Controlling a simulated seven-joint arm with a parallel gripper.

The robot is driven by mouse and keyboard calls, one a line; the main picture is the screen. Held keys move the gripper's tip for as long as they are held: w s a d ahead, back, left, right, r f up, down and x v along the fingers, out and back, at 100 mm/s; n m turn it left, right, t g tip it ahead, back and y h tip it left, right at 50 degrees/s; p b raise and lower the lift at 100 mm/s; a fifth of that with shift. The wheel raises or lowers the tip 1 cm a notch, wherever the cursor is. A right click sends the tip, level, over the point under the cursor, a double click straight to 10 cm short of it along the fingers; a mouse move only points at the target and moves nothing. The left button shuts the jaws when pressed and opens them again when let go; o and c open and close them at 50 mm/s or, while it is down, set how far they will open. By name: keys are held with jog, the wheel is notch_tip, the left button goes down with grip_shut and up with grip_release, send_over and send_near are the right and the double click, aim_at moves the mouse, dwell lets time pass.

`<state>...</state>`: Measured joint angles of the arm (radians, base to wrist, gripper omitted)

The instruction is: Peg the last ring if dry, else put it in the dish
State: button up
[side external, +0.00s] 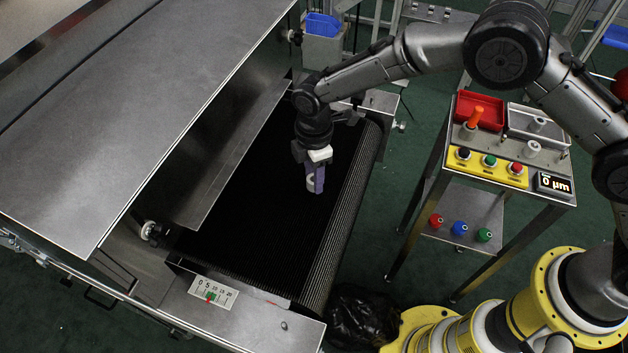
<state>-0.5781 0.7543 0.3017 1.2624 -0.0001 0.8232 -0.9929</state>
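My gripper (316,178) points down over the black belt (265,215) at the dryer's mouth. One bluish finger shows clearly. A small pale round piece (310,183), perhaps a ring, shows at the finger's left edge; I cannot tell whether it is held or lies on the belt. On the side table, an orange peg (475,117) stands upright near a red dish (481,107). Right of it is a grey, clear-looking tray (555,134) with a pale ring-like piece (537,123) in it. Another pale round piece (532,148) stands in front of this tray.
A yellow panel (484,167) holds black, green and red buttons. A display (554,184) reads "0 µm". Red, blue and green knobs sit on the lower shelf (470,220). The dryer hood (130,110) rises left of the belt.

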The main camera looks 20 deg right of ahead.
grip_shut()
jog(key=shift+r, duration=0.1)
